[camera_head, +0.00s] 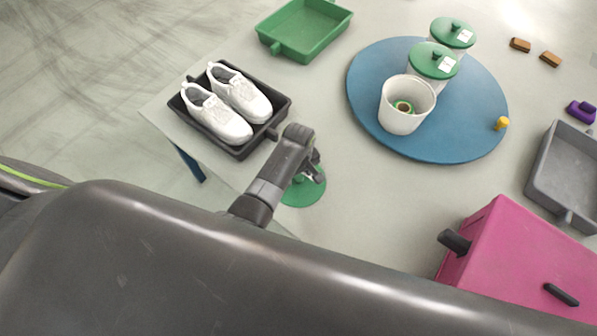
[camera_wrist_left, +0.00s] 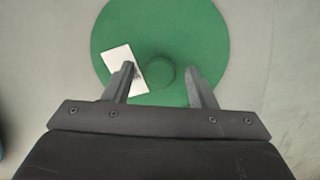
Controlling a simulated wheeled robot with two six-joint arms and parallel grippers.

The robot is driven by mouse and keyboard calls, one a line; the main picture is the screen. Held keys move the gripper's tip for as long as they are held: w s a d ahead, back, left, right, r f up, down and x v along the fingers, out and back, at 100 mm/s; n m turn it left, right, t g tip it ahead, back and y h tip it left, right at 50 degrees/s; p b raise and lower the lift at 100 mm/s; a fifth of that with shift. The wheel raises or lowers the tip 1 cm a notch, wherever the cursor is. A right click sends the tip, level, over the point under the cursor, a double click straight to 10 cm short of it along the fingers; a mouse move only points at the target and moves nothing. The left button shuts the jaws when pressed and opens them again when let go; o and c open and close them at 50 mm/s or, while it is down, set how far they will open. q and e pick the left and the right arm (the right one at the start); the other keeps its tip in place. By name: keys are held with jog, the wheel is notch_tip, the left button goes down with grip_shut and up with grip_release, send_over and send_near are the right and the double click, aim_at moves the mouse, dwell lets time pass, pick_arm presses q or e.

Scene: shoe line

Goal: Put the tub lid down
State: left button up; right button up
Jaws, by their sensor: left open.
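The green tub lid (camera_head: 306,193) lies on the table in front of the shoe tray, partly hidden by my left gripper (camera_head: 314,176). In the left wrist view the round lid (camera_wrist_left: 205,40) shows a knob and a white label. My left gripper (camera_wrist_left: 163,84) is open, with its fingers on either side of the knob and not closed on it. An open white tub (camera_head: 402,118) stands on the blue round mat (camera_head: 455,148), with a small ring-shaped thing inside. My right gripper is not in view.
Two tubs with green lids (camera_head: 433,60) (camera_head: 452,32) stand behind the open tub. A black tray (camera_head: 240,152) with white shoes (camera_head: 222,112) is left. A green tray (camera_head: 305,30), grey tray (camera_head: 570,170) and pink box (camera_head: 515,260) surround. The table between lid and mat is clear.

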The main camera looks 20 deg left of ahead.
aim_at(299, 176)
pick_arm(q)
notch_tip(299, 176, up, 12)
jog(key=p, duration=0.1)
jog(key=shift+r+p, duration=0.15)
jog(key=shift+p, duration=0.2)
dwell(0.5)
